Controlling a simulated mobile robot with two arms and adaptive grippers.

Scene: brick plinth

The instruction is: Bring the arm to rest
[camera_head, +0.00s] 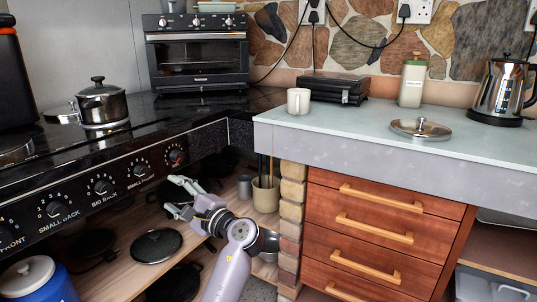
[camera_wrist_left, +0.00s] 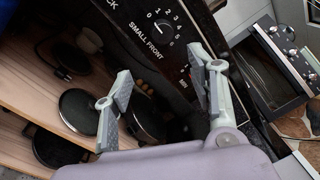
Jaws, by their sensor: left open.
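My left gripper (camera_head: 180,198) is in front of the lower stove shelf, below the black stove front with its knobs. Its fingers are spread apart with nothing between them. In the left wrist view the two open fingers (camera_wrist_left: 165,100) frame the dark shelf gap and the stove's knob panel (camera_wrist_left: 150,30). My left arm (camera_head: 230,270) comes up from the bottom of the head view. My right gripper does not show in either view.
Wooden shelves (camera_head: 120,260) hold dark lids and pans, such as a round lid (camera_head: 156,245). A utensil pot (camera_head: 265,195) stands right of the gripper, near the brick plinth (camera_head: 291,210). The drawer cabinet (camera_head: 370,240) and counter (camera_head: 350,125) are at the right.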

